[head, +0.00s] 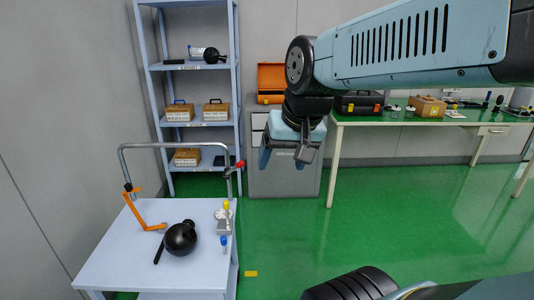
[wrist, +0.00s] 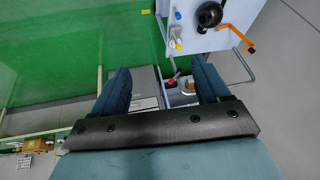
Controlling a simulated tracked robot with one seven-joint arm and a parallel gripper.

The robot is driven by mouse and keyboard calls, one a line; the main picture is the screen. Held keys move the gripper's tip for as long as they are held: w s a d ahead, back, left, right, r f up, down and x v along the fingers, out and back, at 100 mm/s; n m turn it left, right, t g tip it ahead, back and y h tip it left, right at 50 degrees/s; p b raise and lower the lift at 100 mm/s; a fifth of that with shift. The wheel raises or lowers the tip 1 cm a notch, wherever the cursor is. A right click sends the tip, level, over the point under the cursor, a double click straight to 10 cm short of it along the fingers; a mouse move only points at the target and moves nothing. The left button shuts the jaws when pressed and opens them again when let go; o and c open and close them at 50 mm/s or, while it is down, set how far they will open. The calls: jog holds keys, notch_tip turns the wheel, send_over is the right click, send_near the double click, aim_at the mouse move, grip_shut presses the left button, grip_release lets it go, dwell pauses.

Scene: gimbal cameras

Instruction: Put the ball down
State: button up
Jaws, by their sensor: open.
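A black ball (head: 180,239) rests on the pale top of a cart (head: 125,250) at the lower left of the head view. It also shows at the top right of the wrist view (wrist: 210,14). My gripper (head: 287,160) hangs from the arm, well above and to the right of the ball, in front of the grey cabinet. In the wrist view my gripper (wrist: 163,82) has its two blue fingers wide apart with nothing held between them. The ball is apart from my gripper.
An orange bracket (head: 144,212), a dark rod (head: 159,250) and small bottles (head: 225,215) share the cart top with the ball. The cart's metal handle (head: 172,145) rises at its back. A shelf rack (head: 235,100) and a green-topped table (head: 440,119) stand behind.

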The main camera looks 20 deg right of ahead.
jog(key=shift+s+d+r+n+t+h, duration=0.2)
jog(key=shift+s+d+r+n, duration=0.1)
jog(key=shift+s+n, duration=0.25)
jog(key=shift+s+d+r+n+t+h, duration=0.2)
jog(key=shift+s+d+r+n, duration=0.1)
jog(key=shift+s+n, duration=0.2)
dwell(0.5)
